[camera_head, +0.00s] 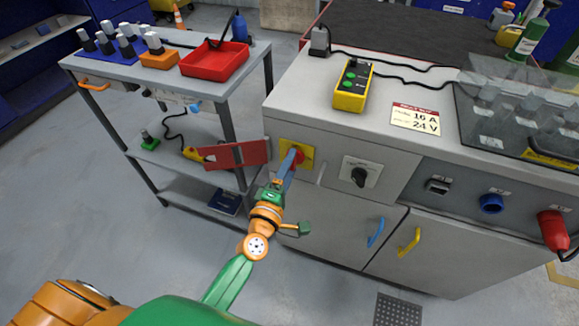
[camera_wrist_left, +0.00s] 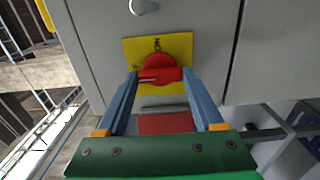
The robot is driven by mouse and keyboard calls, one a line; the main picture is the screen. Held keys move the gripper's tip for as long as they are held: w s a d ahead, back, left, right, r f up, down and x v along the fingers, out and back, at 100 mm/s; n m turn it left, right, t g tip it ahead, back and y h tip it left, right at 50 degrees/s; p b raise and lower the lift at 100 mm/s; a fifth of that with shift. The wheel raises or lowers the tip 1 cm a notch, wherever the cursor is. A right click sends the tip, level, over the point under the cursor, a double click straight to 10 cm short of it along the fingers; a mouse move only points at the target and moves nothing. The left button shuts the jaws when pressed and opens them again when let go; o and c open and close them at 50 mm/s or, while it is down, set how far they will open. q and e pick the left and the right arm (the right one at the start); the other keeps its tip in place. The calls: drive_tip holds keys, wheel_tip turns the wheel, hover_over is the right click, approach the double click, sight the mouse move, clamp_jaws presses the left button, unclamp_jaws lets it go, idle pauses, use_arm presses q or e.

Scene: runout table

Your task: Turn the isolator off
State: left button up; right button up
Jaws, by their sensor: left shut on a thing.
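The isolator is a red rotary handle (camera_head: 298,155) on a yellow plate (camera_head: 306,150), on the front of the grey cabinet near its left end. In the left wrist view the handle (camera_wrist_left: 160,74) lies crosswise on its yellow plate (camera_wrist_left: 133,51). My left gripper (camera_head: 291,158) is at the handle, with one blue-grey finger on each side of it in the left wrist view (camera_wrist_left: 159,76). It is shut on the handle. In the head view the fingers partly hide the handle. My right gripper is not in view.
A black rotary switch (camera_head: 359,176) sits right of the isolator. A yellow box with green buttons (camera_head: 353,86) and a sign (camera_head: 415,118) are on the cabinet top. A red plate (camera_head: 237,154) is just left of my gripper. A side table with a red tray (camera_head: 214,61) stands left.

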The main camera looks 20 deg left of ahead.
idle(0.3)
use_arm(q)
drive_tip(key=o, duration=1.4)
drive_tip(key=s, duration=0.7)
drive_tip(key=shift+a, duration=0.15)
